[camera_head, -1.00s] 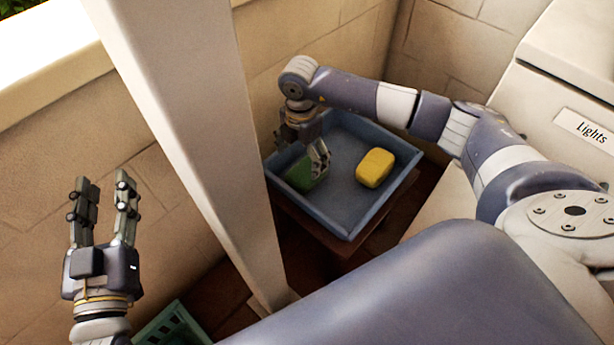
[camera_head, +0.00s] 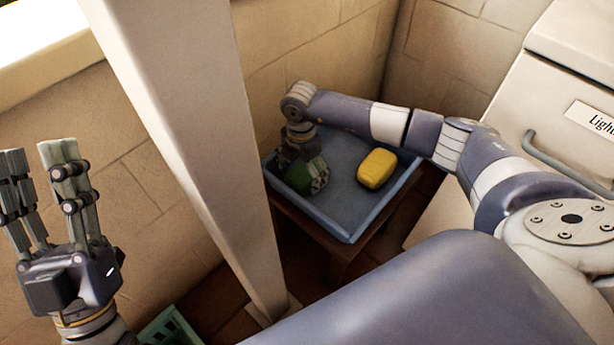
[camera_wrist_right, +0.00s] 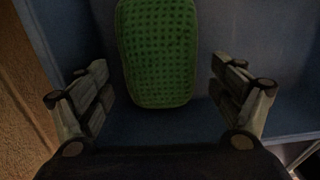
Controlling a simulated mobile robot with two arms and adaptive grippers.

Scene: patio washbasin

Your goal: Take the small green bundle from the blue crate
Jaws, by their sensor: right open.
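The blue crate (camera_head: 343,232) stands in the corner on a low brown stand. The small green bundle (camera_head: 297,182) lies in the crate's left part, partly hidden by my right gripper. In the right wrist view the green bundle (camera_wrist_right: 158,55) has a dimpled surface and lies between the open fingers, with a gap on each side. My right gripper (camera_head: 305,178) points down into the crate and is open around the bundle. My left gripper (camera_head: 38,155) is raised at the far left, fingers up, apart and empty.
A yellow block (camera_head: 377,168) lies in the crate, right of the bundle. A pale post (camera_head: 190,130) stands left of the crate, between my grippers. A white cabinet (camera_head: 565,75) is at right. A green basket (camera_head: 172,328) is at the bottom.

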